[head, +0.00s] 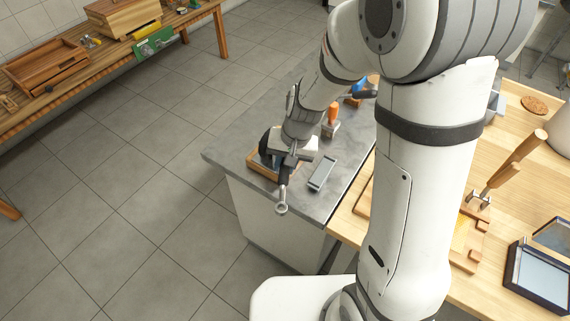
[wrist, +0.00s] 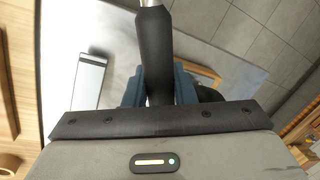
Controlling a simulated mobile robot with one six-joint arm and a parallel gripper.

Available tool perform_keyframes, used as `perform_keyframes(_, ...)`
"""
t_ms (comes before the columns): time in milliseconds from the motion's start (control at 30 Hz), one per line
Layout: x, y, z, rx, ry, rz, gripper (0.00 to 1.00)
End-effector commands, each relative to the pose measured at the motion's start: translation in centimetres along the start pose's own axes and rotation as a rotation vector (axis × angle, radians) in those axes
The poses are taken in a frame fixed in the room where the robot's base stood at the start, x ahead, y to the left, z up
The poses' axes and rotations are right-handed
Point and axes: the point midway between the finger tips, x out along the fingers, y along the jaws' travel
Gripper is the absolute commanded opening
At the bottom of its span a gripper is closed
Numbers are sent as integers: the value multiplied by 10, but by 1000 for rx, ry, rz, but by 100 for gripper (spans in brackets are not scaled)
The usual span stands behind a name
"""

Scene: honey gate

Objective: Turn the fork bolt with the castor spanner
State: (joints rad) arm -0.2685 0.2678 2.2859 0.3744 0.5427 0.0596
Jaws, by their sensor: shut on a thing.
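My gripper (head: 287,163) is shut on the castor spanner, holding it by its dark handle (wrist: 155,55) between blue finger pads. The spanner's silver ring end (head: 281,209) points down and toward the front, over the near edge of the grey counter in the head view. The ring end is outside the wrist view. I cannot make out the fork bolt in either view. A dark rounded thing (wrist: 208,94) shows partly behind the fingers in the wrist view; I cannot tell what it is.
A wooden tray (head: 259,172) lies on the grey counter (head: 228,155) behind my gripper. A flat grey-and-white block (head: 322,174) lies to its right. An orange-handled tool (head: 332,114) stands farther back. The tiled floor at left is clear.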

Motion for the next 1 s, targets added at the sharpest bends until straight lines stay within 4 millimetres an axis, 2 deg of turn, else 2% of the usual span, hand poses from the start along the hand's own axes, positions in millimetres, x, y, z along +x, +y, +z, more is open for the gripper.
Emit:
perform_keyframes(267, -2, 0, 0, 0, 1, 0, 0)
perform_keyframes(767, -28, -6, 0, 1, 2, -1, 0)
perform_keyframes(1000, -29, -6, 0, 0, 1, 0, 0)
